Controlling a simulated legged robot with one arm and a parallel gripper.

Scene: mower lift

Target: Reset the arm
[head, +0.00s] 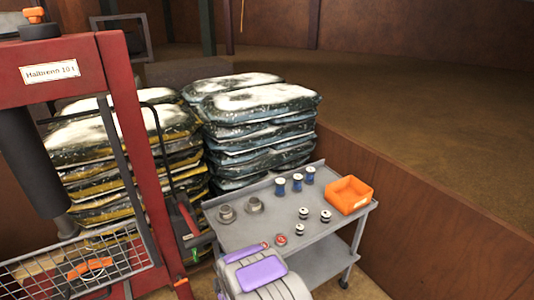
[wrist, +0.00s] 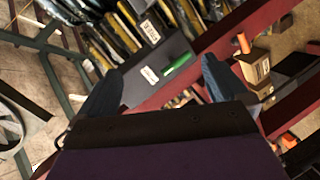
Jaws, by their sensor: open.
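In the wrist view my gripper (wrist: 160,95) is open, its two dark blue fingers spread wide apart. I see nothing held between the fingers. Beyond them, some way off, are a dark grey labelled box (wrist: 157,70) and a green-handled item (wrist: 177,67). In the head view a grey and purple part of my own arm shows at the bottom centre, in front of the cart. The gripper's fingers cannot be made out in the head view.
A grey cart (head: 325,225) carries blue-and-white cylinders (head: 297,182), metal fittings (head: 254,205) and an orange bin (head: 348,195). A red press frame (head: 130,130) with a wire basket (head: 80,268) stands at left. Stacked bags (head: 255,120) stand behind. A brown wall (head: 420,215) bounds the right.

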